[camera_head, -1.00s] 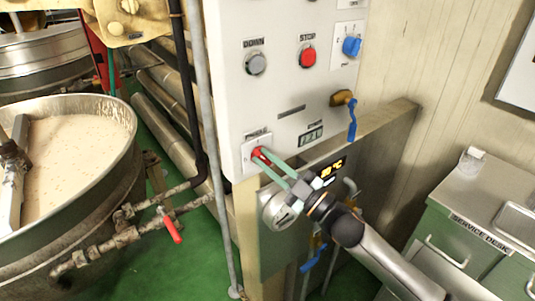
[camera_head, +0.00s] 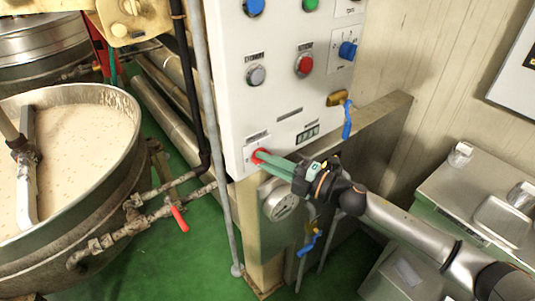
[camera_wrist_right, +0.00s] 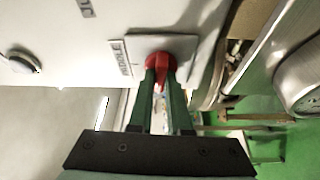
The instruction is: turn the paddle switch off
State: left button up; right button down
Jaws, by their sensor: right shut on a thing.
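The red paddle switch (camera_head: 258,155) is a knob on a small plate at the lower left of the white control panel (camera_head: 290,95). In the right wrist view the knob (camera_wrist_right: 159,62) stands on its plate, labelled PADDLE. My right gripper (camera_head: 265,158) comes in from the right. Its green fingers are shut on the knob, one finger on each side, as the right wrist view (camera_wrist_right: 160,85) also shows. The fingers hide part of the knob, and I cannot read its exact setting. My left gripper is not in view.
Above the switch are a grey button (camera_head: 256,75), a red stop button (camera_head: 304,64) and a blue knob (camera_head: 348,50). A round gauge (camera_head: 280,202) sits just below my right gripper. The kettle (camera_head: 75,160) is at left, the service desk (camera_head: 450,190) at right.

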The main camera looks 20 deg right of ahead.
jog(key=shift+n+p, duration=0.45)
jog(key=shift+n, duration=0.15)
jog(key=c, duration=0.9)
grip_release()
jog(key=shift+o, duration=0.2)
jog(key=b+v, duration=0.3)
jog(key=v, duration=0.9)
jog(key=shift+s+d+r, duration=0.2)
jog(key=shift+r, duration=0.05)
